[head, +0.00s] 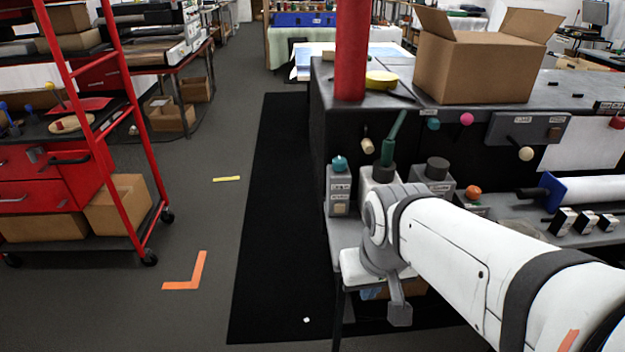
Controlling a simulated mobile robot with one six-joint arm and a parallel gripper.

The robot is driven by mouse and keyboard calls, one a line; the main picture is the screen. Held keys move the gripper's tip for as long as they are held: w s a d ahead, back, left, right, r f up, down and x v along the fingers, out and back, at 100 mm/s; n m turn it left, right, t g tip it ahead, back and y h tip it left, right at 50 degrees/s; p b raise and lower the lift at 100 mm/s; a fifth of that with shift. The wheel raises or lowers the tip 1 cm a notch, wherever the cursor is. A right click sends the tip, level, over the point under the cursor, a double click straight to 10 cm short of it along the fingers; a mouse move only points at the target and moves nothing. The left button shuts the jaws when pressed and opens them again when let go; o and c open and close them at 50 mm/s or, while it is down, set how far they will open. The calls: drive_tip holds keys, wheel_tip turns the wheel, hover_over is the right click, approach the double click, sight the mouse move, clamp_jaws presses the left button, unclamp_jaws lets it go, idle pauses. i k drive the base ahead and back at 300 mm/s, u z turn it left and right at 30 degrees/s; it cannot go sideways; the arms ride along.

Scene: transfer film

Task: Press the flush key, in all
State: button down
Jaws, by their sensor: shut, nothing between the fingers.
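Several small labelled controls stand at the bench; the labels are too small to read, so I cannot tell which is the flush key. A grey box (340,205) at the left has a teal knob (340,163) on top and a pale key (340,208) on its front. Right of it is a green lever (393,138), then a box with a dark knob (437,167). A wall panel (500,131) holds a brown key (553,133). My gripper (400,312) appears as a grey tip hanging below my wrist, shut and empty, lower than these controls and apart from them.
My arm hides part of the bench. A red post (350,50), yellow tape roll (381,80) and open carton (475,65) stand on the upper shelf. A blue-ended roll (560,190) and small switches lie at right. A red rack (125,110) stands left; the floor between is clear.

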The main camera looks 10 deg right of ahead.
sight(339, 207)
drive_tip(key=u, duration=0.35)
drive_tip(key=k, duration=1.1)
drive_tip(key=u, duration=0.65)
drive_tip(key=i, duration=1.65)
drive_tip(key=z, duration=0.6)
drive_tip(key=k, duration=0.95)
drive_tip(key=z, duration=0.15)
drive_tip(key=i, duration=0.95)
drive_tip(key=u, duration=0.05)
